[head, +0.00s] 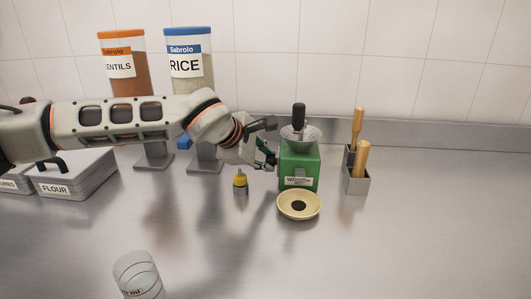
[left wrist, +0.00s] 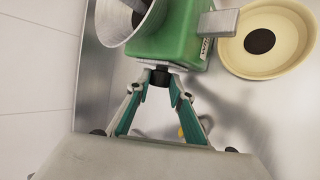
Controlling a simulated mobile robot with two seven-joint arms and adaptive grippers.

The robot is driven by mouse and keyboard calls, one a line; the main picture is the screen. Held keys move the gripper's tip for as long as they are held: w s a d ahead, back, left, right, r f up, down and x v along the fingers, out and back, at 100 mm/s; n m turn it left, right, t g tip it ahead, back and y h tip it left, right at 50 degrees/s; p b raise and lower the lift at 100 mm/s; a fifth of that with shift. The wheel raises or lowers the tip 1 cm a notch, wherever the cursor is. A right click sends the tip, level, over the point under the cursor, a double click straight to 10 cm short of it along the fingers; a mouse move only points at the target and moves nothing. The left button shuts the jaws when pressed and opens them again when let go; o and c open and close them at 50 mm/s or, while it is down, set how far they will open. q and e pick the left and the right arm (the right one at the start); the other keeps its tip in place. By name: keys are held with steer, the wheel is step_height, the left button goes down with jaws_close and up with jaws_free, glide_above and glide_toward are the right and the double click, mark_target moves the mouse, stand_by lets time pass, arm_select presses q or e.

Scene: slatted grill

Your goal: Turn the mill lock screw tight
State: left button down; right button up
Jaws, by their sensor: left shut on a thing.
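The green mill (head: 300,168) stands on the steel counter with a metal hopper on top and a dark upright handle. In the left wrist view the mill body (left wrist: 168,40) fills the upper middle. My left gripper (head: 270,158) is at the mill's left side. In the left wrist view its fingertips (left wrist: 160,72) are closed on a small black knob, the lock screw (left wrist: 160,80), at the mill's side. The screw's far end and its thread are hidden, so I cannot see how tight it sits. My right gripper is not in view.
A cream bowl (head: 299,206) with a dark centre stands before the mill. A small yellow-topped item (head: 240,183) stands below my left gripper. A metal holder (head: 356,182) with wooden handles is right of the mill. A measuring cup (head: 138,275) stands in front; the right counter is clear.

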arm_select(q)
steer(key=shift+s+f+t, duration=0.15)
steer(key=shift+f+t, duration=0.2)
steer(key=shift+t, duration=0.55)
steer(key=shift+m+t, duration=0.3)
steer(key=shift+a, duration=0.1)
steer(key=c, duration=1.8)
jaws_free()
steer(key=shift+r, duration=0.1)
steer(key=v, duration=1.2)
